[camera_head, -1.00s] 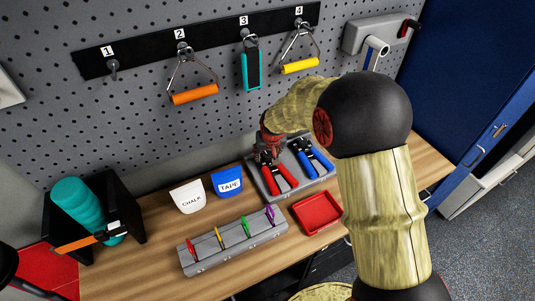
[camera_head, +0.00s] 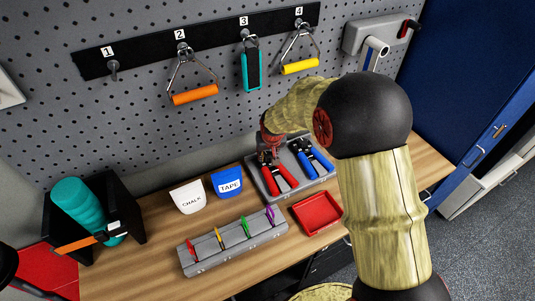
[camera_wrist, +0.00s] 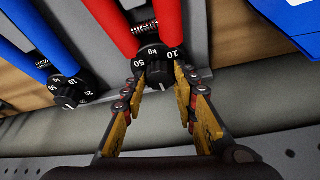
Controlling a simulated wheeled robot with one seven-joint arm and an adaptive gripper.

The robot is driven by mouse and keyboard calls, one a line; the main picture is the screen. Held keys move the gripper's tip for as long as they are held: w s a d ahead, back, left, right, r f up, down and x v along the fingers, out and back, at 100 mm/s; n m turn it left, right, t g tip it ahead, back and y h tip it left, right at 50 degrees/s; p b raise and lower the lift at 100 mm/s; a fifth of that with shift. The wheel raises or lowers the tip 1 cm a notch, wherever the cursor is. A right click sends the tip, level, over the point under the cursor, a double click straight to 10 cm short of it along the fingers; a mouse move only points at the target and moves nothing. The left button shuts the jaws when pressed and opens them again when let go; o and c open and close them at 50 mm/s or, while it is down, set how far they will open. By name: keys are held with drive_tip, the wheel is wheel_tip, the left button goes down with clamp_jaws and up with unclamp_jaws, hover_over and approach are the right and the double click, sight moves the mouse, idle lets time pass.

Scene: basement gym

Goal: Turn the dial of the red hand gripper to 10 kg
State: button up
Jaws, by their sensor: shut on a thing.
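The red hand gripper (camera_head: 278,173) lies in the grey tray, its two red handles apart; in the wrist view its handles (camera_wrist: 120,25) run to the top edge. Its black dial (camera_wrist: 157,70) shows "50" on the left, "kg" in the middle and "10" on the right. I cannot make out a pointer or the set value. My gripper (camera_wrist: 161,84) is shut on the dial's knob, with a yellow-padded finger at each side. In the head view my gripper (camera_head: 270,150) is at the dial end, which it partly hides.
Chalk (camera_head: 188,198) and tape (camera_head: 227,184) holders stand left. A red tray (camera_head: 316,212) sits in front.

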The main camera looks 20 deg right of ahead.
drive_tip(key=shift+n, duration=0.4)
drive_tip(key=shift+d+f+n+y+b, duration=0.1)
drive_tip(key=shift+d+n+y+b, duration=0.05)
drive_tip(key=shift+n+y+b, duration=0.55)
drive_tip(key=n+b, duration=0.2)
drive_tip(key=n+y+b, duration=0.1)
drive_tip(key=n+b, duration=0.1)
drive_tip(key=b, duration=0.1)
drive_tip(key=shift+w+d+f+g, duration=0.1)
drive_tip(key=shift+d+f+g, duration=0.1)
drive_tip(key=shift+g, duration=0.1)
drive_tip(key=n+y+b, duration=0.1)
drive_tip(key=n+b, duration=0.2)
drive_tip(key=shift+r+g, duration=0.1)
drive_tip(key=shift+g, duration=0.2)
drive_tip(key=n+g+b, duration=0.1)
drive_tip(key=n, duration=0.1)
drive_tip(key=shift+w+r+n+y, duration=0.1)
drive_tip(key=shift+n+y, duration=0.2)
drive_tip(key=shift+n, duration=0.1)
drive_tip(key=n, duration=0.2)
drive_tip(key=n+g, duration=0.1)
drive_tip(key=n, duration=0.1)
drive_tip(key=shift+w+d+r+n+y, duration=0.1)
drive_tip(key=shift+w+n+y, duration=0.05)
drive_tip(key=shift+n+y, duration=0.2)
drive_tip(key=n+g+p, duration=0.2)
drive_tip(key=n, duration=0.2)
drive_tip(key=shift+w+n, duration=0.15)
drive_tip(key=shift+n, duration=0.1)
